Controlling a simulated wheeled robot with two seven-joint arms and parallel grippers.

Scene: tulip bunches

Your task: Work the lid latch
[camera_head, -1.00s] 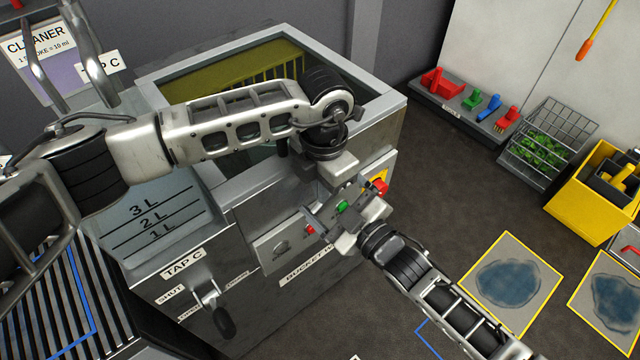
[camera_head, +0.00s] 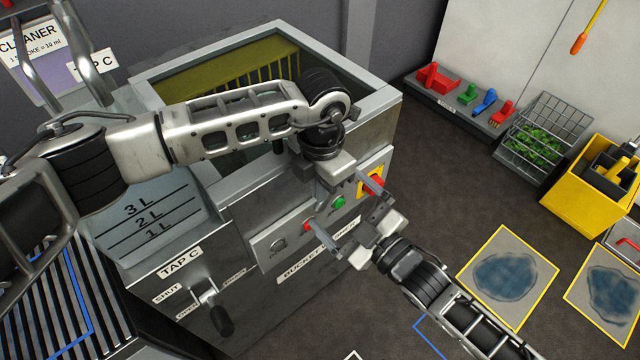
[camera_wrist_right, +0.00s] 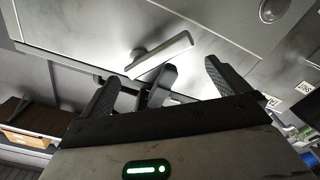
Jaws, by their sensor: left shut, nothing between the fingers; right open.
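A pale grey bar-shaped lever (camera_wrist_right: 160,54) on a round pivot is fixed to a metal panel in the right wrist view; I cannot tell for sure that it is the lid latch. My right gripper (camera_head: 346,210) is open and empty in front of the bucket washer's front panel, and its spread fingers (camera_wrist_right: 163,88) show below the lever. A dark piece shows between them, its identity unclear. My left gripper (camera_head: 322,190) is shut and empty above the panel; its fingertips are partly hidden. No contact with the lever is clear.
The washer tub (camera_head: 375,105) stands open, with a yellow grille inside. The panel carries a green button (camera_head: 338,202) and a red-on-yellow button (camera_head: 371,184). A tap lever (camera_head: 211,298) is at lower left. A yellow bin (camera_head: 570,200) and wire basket (camera_head: 540,135) stand right.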

